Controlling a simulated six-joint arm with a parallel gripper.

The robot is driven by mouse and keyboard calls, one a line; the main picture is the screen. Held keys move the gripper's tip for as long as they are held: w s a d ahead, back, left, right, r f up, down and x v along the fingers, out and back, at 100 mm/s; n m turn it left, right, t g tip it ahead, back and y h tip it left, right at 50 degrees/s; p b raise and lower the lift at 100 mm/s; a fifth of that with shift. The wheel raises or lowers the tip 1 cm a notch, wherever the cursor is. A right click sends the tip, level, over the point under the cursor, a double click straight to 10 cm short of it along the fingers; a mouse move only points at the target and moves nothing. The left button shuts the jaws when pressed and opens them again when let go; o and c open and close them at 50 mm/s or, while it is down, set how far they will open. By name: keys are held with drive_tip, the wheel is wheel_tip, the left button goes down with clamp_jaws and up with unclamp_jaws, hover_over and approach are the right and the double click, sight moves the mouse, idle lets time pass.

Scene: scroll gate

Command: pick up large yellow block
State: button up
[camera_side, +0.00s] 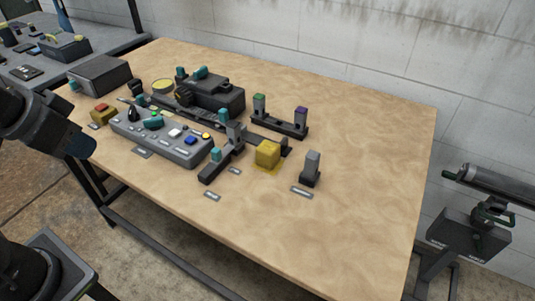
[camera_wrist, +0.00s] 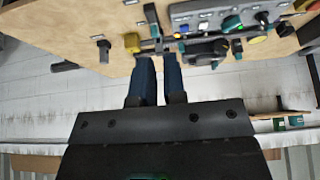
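The large yellow block (camera_side: 268,154) sits on the wooden table, on a yellow marked patch, right of the grey control panel. It also shows in the wrist view (camera_wrist: 131,41), small and beyond my left fingertip. My gripper (camera_wrist: 159,58) shows in the wrist view with two dark blue fingers. A narrow gap shows between them and nothing is between them. It is well apart from the block.
A grey control panel (camera_side: 163,136) with coloured buttons stands left of the block. A slotted dark stand (camera_side: 222,160) is close on its left, a grey post (camera_side: 311,169) to its right, and a two-post stand (camera_side: 279,122) behind. The table's right side (camera_side: 370,180) is clear.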

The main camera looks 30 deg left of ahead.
drive_tip(key=o, duration=1.4)
drive_tip(key=shift+c, duration=0.2)
drive_tip(key=g, duration=0.2)
hover_over(268, 147)
drive_tip(key=s, duration=0.3)
wheel_tip(268, 147, down, 10)
drive_tip(key=x, duration=0.8)
drive_tip(key=shift+s+f, duration=0.15)
drive_tip(key=shift+f, duration=0.15)
drive_tip(key=shift+x, duration=2.85)
